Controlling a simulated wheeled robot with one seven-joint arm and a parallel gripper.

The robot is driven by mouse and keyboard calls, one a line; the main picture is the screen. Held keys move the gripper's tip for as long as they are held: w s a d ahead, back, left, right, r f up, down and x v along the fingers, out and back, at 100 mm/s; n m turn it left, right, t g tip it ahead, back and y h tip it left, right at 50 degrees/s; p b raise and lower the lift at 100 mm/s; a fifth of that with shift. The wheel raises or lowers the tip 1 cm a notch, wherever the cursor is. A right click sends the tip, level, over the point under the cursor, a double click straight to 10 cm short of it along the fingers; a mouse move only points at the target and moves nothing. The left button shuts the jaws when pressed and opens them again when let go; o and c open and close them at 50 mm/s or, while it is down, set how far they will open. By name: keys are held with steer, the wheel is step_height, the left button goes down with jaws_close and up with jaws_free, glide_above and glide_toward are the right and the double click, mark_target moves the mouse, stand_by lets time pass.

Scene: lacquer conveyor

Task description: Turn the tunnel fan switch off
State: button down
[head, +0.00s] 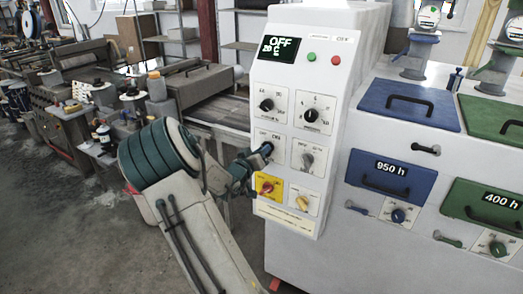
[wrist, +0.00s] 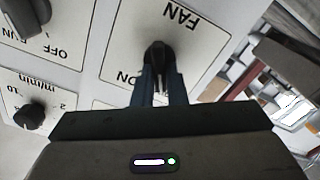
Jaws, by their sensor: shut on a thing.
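The fan switch (wrist: 158,48) is a black rotary knob on a white plate marked FAN, which appears upside down in the wrist view. Part of an ON mark shows beside my gripper there. My gripper (wrist: 160,72) is shut on this knob, with one dark finger on each side. In the head view my gripper (head: 263,152) reaches the left column of the white control panel (head: 325,100) and covers the knob. The fingers hide much of the knob, so I cannot tell its exact setting.
Other knobs sit close by, including a black knob (head: 267,105) above, a grey knob (head: 307,160) to the right and a red knob on yellow (head: 266,188) below. The panel display (head: 278,47) reads OFF and 20 C. Blue and green drawers stand at right.

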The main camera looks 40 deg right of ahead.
steer(key=shift+s+f, duration=0.1)
steer(key=c, duration=1.5)
jaws_free()
steer(key=shift+d, duration=0.1)
steer(key=shift+o, duration=0.2)
steer(key=b+v, duration=0.2)
steer(key=v, duration=1.2)
